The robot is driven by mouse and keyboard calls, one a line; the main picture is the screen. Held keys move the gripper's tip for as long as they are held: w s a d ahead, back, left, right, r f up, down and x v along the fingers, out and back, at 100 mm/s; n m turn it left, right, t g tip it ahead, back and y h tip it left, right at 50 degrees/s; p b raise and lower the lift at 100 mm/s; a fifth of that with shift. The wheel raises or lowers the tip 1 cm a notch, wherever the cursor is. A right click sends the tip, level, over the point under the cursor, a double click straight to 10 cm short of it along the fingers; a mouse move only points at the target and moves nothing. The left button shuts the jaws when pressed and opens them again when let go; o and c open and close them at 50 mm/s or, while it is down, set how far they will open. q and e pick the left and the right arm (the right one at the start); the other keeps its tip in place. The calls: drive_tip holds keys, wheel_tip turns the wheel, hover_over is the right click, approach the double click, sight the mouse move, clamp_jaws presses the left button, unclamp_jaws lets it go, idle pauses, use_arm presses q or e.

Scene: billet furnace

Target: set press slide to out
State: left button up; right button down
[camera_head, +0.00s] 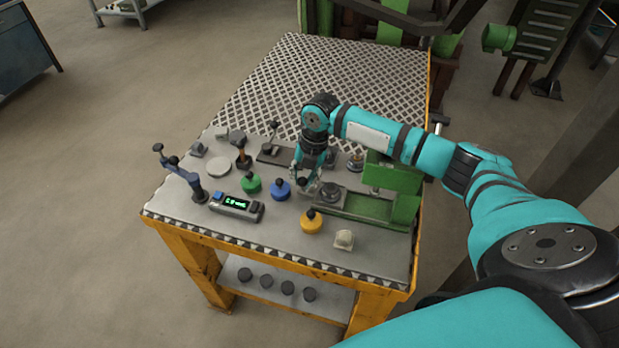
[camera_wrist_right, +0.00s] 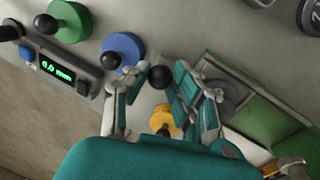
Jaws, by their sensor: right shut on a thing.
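The green press (camera_head: 392,175) stands at the right front of the workbench. Its low green base and slide (camera_head: 350,205) run left from it, with a dark round disc (camera_head: 330,191) at the left end; the disc also shows in the wrist view (camera_wrist_right: 228,92). My right gripper (camera_head: 304,187) points down just left of the disc. Its fingers are closed around a black ball knob (camera_wrist_right: 160,77), which shows between the fingertips in the wrist view. What the knob is joined to is hidden by the fingers. My left gripper is not in view.
Green (camera_head: 251,184), blue (camera_head: 280,190) and yellow (camera_head: 311,222) knobbed discs stand close by. A digital readout (camera_head: 236,205) and a blue-handled lever (camera_head: 182,175) are further left. A pale block (camera_head: 344,239) sits at the front. The perforated bench top (camera_head: 320,75) behind is clear.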

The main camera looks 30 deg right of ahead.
drive_tip(key=shift+w+r, duration=0.1)
drive_tip(key=shift+w, duration=0.05)
drive_tip(key=c, duration=1.5)
unclamp_jaws()
drive_tip(key=shift+a, duration=0.1)
drive_tip(key=o, duration=0.4)
drive_tip(key=shift+w+a, duration=0.1)
drive_tip(key=shift+o, duration=0.2)
drive_tip(key=shift+r, duration=0.2)
wheel_tip(320, 180, up, 11)
drive_tip(key=s+d, duration=0.1)
drive_tip(key=d, duration=0.1)
drive_tip(key=shift+s+r, duration=0.15)
drive_tip(key=shift+s, duration=0.1)
drive_tip(key=shift+a, duration=0.1)
